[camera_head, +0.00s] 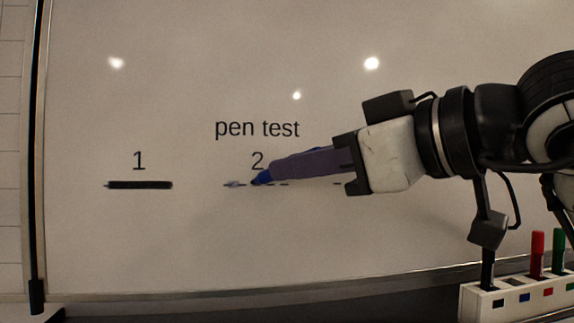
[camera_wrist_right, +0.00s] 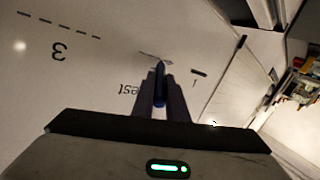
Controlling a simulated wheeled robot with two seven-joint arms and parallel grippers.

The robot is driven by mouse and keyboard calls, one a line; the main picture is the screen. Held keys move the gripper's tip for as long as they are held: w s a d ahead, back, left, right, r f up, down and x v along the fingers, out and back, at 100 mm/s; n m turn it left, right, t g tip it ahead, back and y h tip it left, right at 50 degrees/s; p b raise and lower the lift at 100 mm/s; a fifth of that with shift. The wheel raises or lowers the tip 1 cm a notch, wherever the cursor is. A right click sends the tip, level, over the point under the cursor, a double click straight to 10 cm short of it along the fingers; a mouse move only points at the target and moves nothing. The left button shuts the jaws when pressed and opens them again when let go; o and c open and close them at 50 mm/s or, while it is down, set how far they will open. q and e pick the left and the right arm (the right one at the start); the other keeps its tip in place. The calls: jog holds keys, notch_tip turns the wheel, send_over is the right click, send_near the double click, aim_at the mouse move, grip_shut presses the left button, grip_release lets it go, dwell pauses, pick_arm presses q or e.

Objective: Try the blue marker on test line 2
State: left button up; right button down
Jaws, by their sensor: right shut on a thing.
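The blue marker (camera_head: 262,177) is held by my right gripper (camera_head: 285,164), which is shut on it. Its blue tip points left and down at test line 2 (camera_head: 285,184), near the line's left part, below the printed 2. I cannot tell if the tip touches the board. A faint pale grey smear lies on the line's left end, left of the tip. The fingers hide part of the line. In the right wrist view the blue marker (camera_wrist_right: 160,85) sits between the two fingers. My left gripper is not in view.
The whiteboard (camera_head: 180,70) has a thick black stroke (camera_head: 140,185) on line 1. The wrist view shows a dashed line 3 (camera_wrist_right: 60,24). A white holder (camera_head: 520,297) at lower right carries a red marker (camera_head: 537,254), a green marker (camera_head: 558,250) and a black one (camera_head: 488,272).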

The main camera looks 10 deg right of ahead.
jog(key=shift+d, duration=3.1)
jog(key=shift+a+p, duration=0.65)
jog(key=shift+a, duration=2.25)
jog(key=a, duration=0.5)
jog(key=shift+w, duration=0.1)
jog(key=s, duration=0.6)
jog(key=shift+b, duration=0.45)
